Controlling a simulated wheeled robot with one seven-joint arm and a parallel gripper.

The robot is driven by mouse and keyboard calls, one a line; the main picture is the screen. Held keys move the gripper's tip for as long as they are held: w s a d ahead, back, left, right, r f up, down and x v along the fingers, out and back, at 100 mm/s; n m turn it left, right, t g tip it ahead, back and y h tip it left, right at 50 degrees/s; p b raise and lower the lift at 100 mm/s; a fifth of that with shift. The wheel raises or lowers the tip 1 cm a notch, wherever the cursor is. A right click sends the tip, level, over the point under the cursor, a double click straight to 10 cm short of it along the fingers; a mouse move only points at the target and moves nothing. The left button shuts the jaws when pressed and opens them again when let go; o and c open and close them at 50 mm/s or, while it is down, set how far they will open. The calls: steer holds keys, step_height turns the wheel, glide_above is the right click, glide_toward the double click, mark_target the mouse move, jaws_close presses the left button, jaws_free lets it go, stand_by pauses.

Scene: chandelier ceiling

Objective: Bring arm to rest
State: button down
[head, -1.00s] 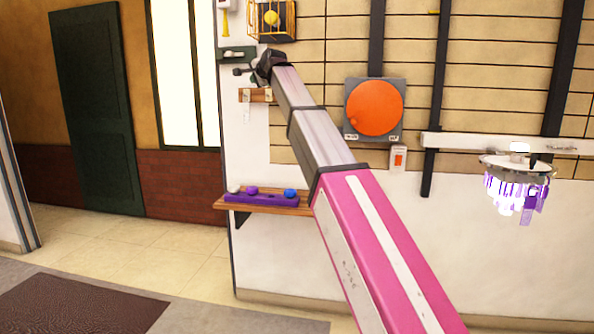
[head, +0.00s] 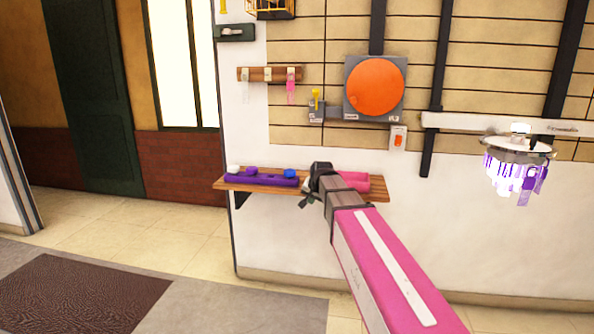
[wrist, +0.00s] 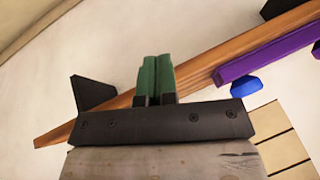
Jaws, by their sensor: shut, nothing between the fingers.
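My arm reaches up from the lower right in the head view, a pink link with a white stripe and a grey section beyond it. My gripper (head: 308,194) is at its far end, in front of the wooden wall shelf (head: 376,193). In the wrist view the two green fingers of my gripper (wrist: 155,62) lie together with nothing between them. The shelf (wrist: 205,70) passes behind them, tilted in that view. I cannot tell whether the fingers touch the shelf.
A purple tray (head: 262,179) with white, purple and blue knobs sits on the shelf's left part. A pink cylinder (head: 355,182) lies behind my wrist.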

steer(key=s+d+f+n+g, duration=0.1)
steer(key=s+d+f+g, duration=0.1)
steer(key=s+d+f, duration=0.2)
steer(key=s+d+f+n+g+h, duration=0.1)
steer(key=s+d+f, duration=0.3)
steer(key=s+f, duration=0.7)
steer(key=s+d+f+n+g+h, duration=0.1)
steer(key=s+d+f+n+g, duration=0.1)
steer(key=s+d+f, duration=0.3)
steer(key=s+f, duration=0.3)
steer(key=s, duration=0.2)
steer(key=shift+s+g, duration=0.4)
